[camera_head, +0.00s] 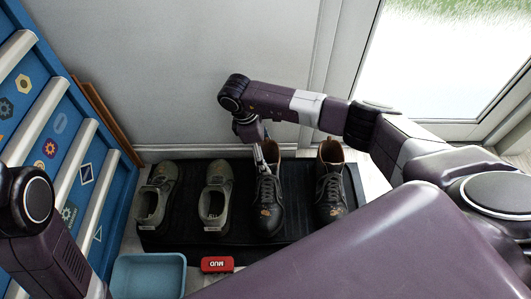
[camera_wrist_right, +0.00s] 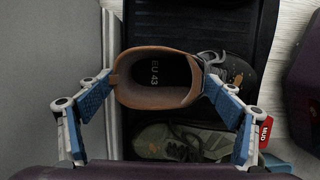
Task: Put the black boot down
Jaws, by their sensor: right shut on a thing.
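The black boot (camera_head: 266,207) with a tan collar is upright over the black tray (camera_head: 193,195), left of a matching black boot (camera_head: 331,192). My right gripper (camera_head: 266,163) is shut on its collar. In the right wrist view, the boot (camera_wrist_right: 238,72) shows its open top with "EU 43" inside, and a finger of my right gripper (camera_wrist_right: 158,84) presses on either side of the collar. The toe points toward the front of the tray. I cannot tell whether the sole touches the tray. My left gripper is out of view; only part of that arm shows.
Two grey-green shoes, the outer one (camera_head: 156,193) and the inner one (camera_head: 216,195), stand left on the tray. A red "MUD" brush (camera_head: 217,264) and a blue bin (camera_head: 148,276) lie in front. A blue toolchest (camera_head: 60,130) stands left, a wall behind.

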